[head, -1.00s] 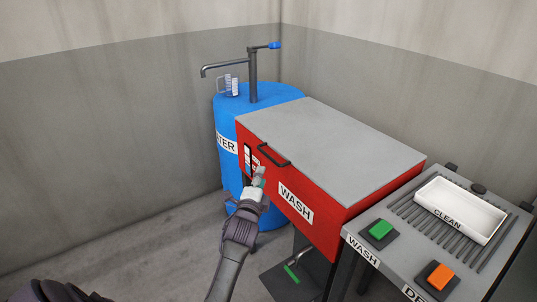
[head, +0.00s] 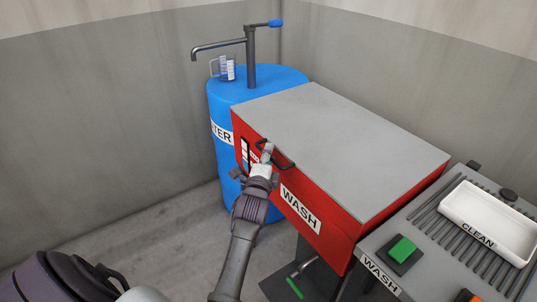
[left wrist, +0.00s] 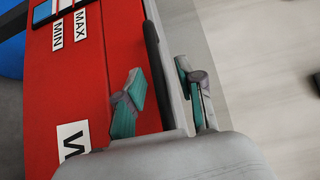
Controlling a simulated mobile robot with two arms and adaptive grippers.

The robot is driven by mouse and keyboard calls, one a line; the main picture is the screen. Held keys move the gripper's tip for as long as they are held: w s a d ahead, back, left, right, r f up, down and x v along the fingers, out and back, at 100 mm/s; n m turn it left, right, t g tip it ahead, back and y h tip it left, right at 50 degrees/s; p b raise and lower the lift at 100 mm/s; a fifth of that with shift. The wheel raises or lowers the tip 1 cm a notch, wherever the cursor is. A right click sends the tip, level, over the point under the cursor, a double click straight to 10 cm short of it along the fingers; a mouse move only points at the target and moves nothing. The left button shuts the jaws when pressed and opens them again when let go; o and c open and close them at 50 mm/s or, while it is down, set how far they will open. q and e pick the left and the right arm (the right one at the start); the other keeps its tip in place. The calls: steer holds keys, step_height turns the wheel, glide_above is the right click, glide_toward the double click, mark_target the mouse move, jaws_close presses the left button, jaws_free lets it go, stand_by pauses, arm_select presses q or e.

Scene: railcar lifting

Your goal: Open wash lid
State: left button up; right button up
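The red wash box stands under a grey wash lid (head: 345,130), which lies flat and closed on top. A dark bar handle (head: 284,163) is on the lid's front edge, above the WASH label (head: 300,208). My left gripper (head: 267,151) is at the left part of this handle. In the left wrist view its two teal-padded fingers (left wrist: 163,95) are apart, with the dark handle (left wrist: 153,55) appearing between them. Contact with the handle cannot be told. My right gripper is not in view.
A blue water barrel (head: 220,100) with a pump spout and a measuring cup (head: 226,67) stands behind the box. To the right is a grey ribbed counter with a white CLEAN tray (head: 490,222) and a green button (head: 402,249). A green-ended pedal (head: 295,287) is low below.

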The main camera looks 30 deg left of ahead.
arm_select(q)
steer(key=shift+c, duration=1.6)
jaws_close()
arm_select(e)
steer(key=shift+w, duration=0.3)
